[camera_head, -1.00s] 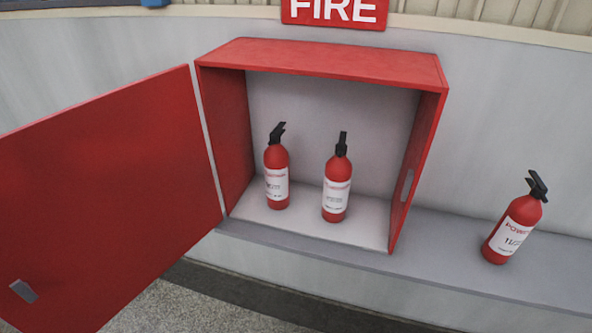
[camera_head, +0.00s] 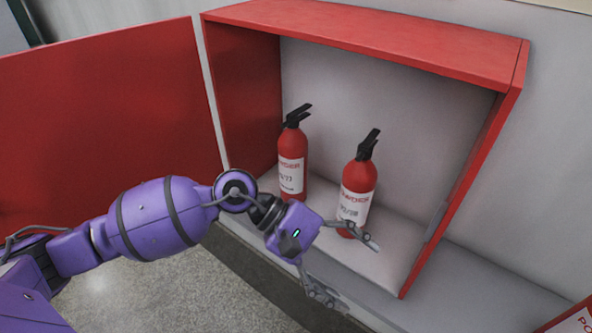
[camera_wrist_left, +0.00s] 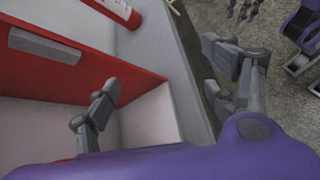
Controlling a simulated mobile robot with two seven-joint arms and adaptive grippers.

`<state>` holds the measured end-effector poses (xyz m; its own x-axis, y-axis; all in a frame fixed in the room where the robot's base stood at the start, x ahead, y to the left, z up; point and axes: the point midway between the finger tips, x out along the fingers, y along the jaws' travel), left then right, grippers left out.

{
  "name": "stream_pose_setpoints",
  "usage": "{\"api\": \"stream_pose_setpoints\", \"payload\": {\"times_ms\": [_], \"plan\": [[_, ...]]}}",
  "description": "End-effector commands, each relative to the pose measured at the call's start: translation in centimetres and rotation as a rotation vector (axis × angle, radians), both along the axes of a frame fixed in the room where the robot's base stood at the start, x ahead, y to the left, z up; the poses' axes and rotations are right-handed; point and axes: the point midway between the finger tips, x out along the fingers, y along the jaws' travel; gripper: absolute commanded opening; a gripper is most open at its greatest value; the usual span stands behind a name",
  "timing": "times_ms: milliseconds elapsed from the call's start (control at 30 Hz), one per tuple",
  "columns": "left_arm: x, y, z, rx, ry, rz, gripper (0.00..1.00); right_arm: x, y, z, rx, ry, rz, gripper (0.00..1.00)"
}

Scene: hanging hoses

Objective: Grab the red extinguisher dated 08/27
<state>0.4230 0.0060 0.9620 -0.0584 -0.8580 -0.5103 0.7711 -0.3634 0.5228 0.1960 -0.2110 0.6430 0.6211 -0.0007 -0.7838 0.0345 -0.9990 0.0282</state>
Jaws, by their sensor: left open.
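Two red extinguishers with black handles and white labels stand upright in the open red cabinet: a left one (camera_head: 292,162) and a right one (camera_head: 357,187). Their label dates are too small to read surely. A third red extinguisher (camera_head: 578,319) is cut off at the lower right of the head view; it seems to show in the left wrist view (camera_wrist_left: 120,12). My left gripper (camera_head: 354,274) is open and empty, in front of the right extinguisher, one finger overlapping its lower part in the picture; contact is unclear. My right gripper (camera_wrist_left: 243,10) seems partly visible, its opening unclear.
The cabinet (camera_head: 370,32) has its door (camera_head: 100,110) swung open to the left. Its right side wall (camera_head: 462,185) stands right of the extinguishers. A grey ledge (camera_head: 480,285) runs along the wall, with speckled floor (camera_head: 150,290) below.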

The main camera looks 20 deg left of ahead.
Motion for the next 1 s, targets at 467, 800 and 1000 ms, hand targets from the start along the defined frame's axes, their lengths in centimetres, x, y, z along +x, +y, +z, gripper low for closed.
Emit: {"api": "stream_pose_setpoints", "payload": {"times_ms": [467, 800, 1000], "plan": [[14.0, 19.6, 4.8, 1.039, -0.888, -0.654, 0.78, 0.3, 0.6, -1.8, 0.007, -0.006, -0.003, 0.40], [19.7, 19.5, 5.6, 1.064, -0.902, -0.663, 0.78, 0.7, 0.2, -0.5, 0.003, -0.020, -0.005, 0.40], [21.4, 19.4, 5.4, 1.063, -0.900, -0.663, 0.78, 0.7, 0.2, -0.4, 0.003, -0.019, -0.006, 0.40]]}}
